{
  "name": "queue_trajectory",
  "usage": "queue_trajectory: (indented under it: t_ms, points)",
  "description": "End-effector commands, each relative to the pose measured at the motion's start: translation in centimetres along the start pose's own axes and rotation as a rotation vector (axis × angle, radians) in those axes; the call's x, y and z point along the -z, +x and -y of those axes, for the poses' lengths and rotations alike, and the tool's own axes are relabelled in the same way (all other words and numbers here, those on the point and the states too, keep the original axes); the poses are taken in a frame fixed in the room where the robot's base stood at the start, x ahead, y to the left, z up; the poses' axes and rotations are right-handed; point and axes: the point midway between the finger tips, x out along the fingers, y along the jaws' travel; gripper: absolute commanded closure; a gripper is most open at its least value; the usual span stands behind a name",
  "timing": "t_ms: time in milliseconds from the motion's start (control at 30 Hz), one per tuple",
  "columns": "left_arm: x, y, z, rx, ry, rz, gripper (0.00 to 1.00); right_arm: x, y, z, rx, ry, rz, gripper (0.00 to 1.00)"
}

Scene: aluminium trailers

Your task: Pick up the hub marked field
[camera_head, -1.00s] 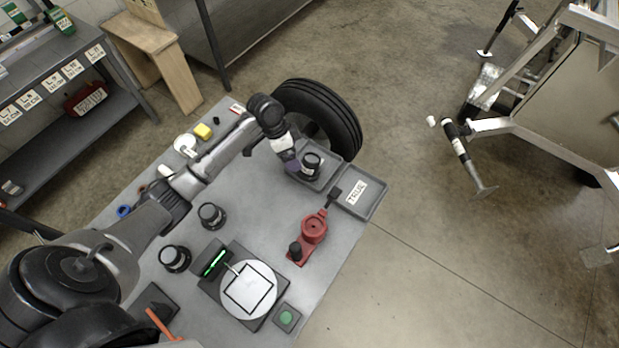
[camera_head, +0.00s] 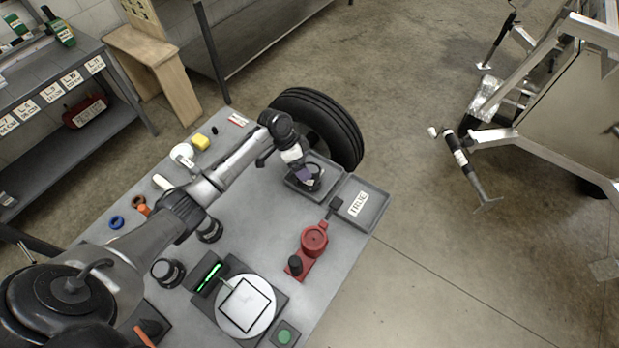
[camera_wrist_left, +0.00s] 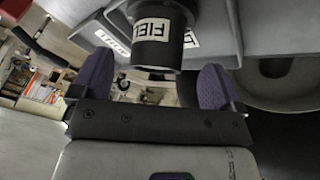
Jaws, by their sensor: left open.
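The hub marked FIELD is a dark cylinder with white labels, seen large in the left wrist view (camera_wrist_left: 152,52). In the head view the hub (camera_head: 316,171) sits in a grey tray (camera_head: 328,194), partly covered by my left gripper (camera_head: 306,176). In the left wrist view my left gripper (camera_wrist_left: 155,80) is open, with one purple finger pad on either side of the hub's near end. I cannot tell whether the pads touch it. My right gripper is not in view.
A second grey tray (camera_head: 374,207) with a label adjoins on the right. A red fixture (camera_head: 314,240), a round white plate (camera_head: 262,312) and two dark hubs (camera_head: 168,272) (camera_head: 210,231) stand on the bench. A tyre (camera_head: 343,122) is behind the trays.

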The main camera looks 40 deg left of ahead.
Motion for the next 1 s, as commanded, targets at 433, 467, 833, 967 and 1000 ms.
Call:
queue_trajectory:
  t_ms: [433, 467, 833, 967, 1000]
  points:
    - [-0.1, 4.5, -0.2, -0.001, 0.000, 0.001, 0.07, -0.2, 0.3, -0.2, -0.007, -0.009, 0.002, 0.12]
    - [-0.1, 4.8, -0.2, -0.001, 0.000, 0.001, 0.07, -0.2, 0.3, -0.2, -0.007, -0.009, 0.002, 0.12]
    - [-0.1, 5.2, -0.2, 0.001, 0.000, 0.001, 0.16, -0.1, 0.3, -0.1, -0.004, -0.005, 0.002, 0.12]
    - [-0.1, 5.2, -0.2, 0.001, 0.000, 0.001, 0.28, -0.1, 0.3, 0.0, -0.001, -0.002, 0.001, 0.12]
    - [-0.1, 5.2, -0.2, 0.001, 0.000, 0.001, 0.32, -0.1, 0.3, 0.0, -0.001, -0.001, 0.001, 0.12]
